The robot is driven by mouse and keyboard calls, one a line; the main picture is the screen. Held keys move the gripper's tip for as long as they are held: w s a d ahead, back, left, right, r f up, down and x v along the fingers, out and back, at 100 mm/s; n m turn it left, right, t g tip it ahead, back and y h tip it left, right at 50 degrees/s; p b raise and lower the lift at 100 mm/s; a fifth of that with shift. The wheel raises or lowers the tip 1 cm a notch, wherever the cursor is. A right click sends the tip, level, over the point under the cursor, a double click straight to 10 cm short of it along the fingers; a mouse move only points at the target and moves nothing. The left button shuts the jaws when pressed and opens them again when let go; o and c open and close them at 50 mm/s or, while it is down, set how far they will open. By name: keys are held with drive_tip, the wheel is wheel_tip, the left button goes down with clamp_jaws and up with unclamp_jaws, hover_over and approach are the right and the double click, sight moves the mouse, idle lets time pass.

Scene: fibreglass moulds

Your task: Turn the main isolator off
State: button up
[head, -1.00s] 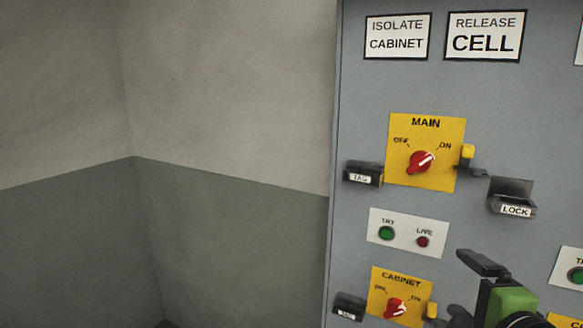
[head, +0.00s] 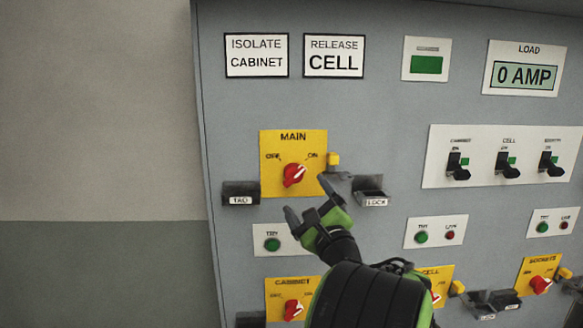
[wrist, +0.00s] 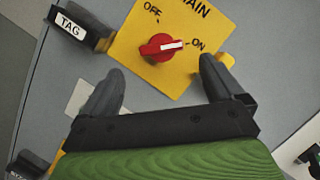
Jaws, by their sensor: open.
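The main isolator is a red rotary knob (head: 293,175) on a yellow plate (head: 272,187) marked MAIN, OFF and ON. In the wrist view the knob (wrist: 160,47) has its white pointer mark toward ON. My gripper (head: 308,216) is open and empty, just below the plate in the head view. In the wrist view its two dark fingers (wrist: 160,84) are spread, with the knob ahead of them and roughly between them. The fingers appear apart from the knob.
A TAG holder (head: 240,193) sits left of the plate, and a LOCK holder (head: 372,191) right of it. A yellow tab (head: 333,159) stands at the plate's right edge. The cabinet isolator (head: 293,309) is below. Toggle switches (head: 508,167) are at the right.

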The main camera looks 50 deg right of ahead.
sight(297, 180)
drive_tip(key=p+x, duration=0.3)
drive_tip(key=x, duration=0.4)
drive_tip(key=shift+d+r, duration=0.15)
drive_tip(key=shift+r, duration=0.1)
drive_tip(key=shift+w+d, duration=0.15)
drive_tip(key=shift+w, duration=0.2)
drive_tip(key=shift+f, duration=0.1)
drive_tip(key=shift+s, duration=0.1)
drive_tip(key=c, duration=1)
